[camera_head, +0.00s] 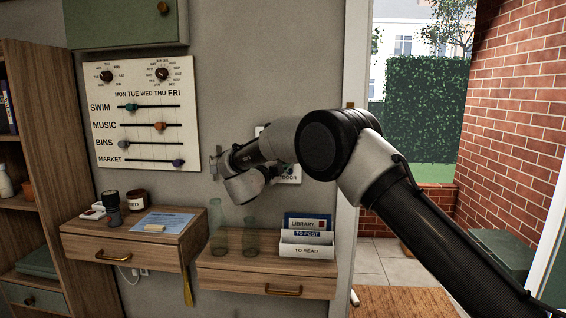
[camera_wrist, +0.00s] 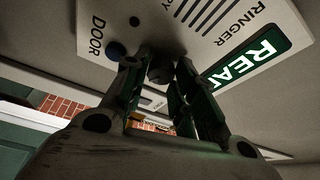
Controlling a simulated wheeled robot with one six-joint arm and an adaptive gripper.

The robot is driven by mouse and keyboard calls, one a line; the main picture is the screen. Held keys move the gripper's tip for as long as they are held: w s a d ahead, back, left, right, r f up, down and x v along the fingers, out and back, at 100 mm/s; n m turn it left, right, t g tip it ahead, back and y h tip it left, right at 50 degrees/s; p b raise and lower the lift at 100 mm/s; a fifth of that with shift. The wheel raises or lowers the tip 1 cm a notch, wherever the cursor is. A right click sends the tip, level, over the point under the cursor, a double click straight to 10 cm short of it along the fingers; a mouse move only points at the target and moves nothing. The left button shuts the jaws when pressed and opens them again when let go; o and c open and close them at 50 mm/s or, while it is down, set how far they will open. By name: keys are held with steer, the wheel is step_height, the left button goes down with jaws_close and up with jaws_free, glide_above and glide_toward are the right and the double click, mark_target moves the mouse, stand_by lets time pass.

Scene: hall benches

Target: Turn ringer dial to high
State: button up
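The white ringer panel (camera_wrist: 225,22) fills the upper part of the wrist view. It bears the words DOOR and RINGER, several dark lines and a green label (camera_wrist: 262,55). In the head view only parts of the panel (camera_head: 291,176) show behind my arm. A dark round knob (camera_wrist: 160,71) on the panel sits between the fingertips of my gripper (camera_wrist: 160,74). The fingers are apart, one on each side of the knob; I cannot tell whether they touch it. The knob's setting is hidden.
A board with sliders and dials (camera_head: 140,112) hangs to the left. Below are two wooden drawer shelves, one with two green glasses (camera_head: 250,243) and a white letter holder (camera_head: 306,251). A doorway opens to the right.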

steer(key=o, duration=0.3)
steer(key=shift+s, duration=0.1)
steer(key=v, duration=1.2)
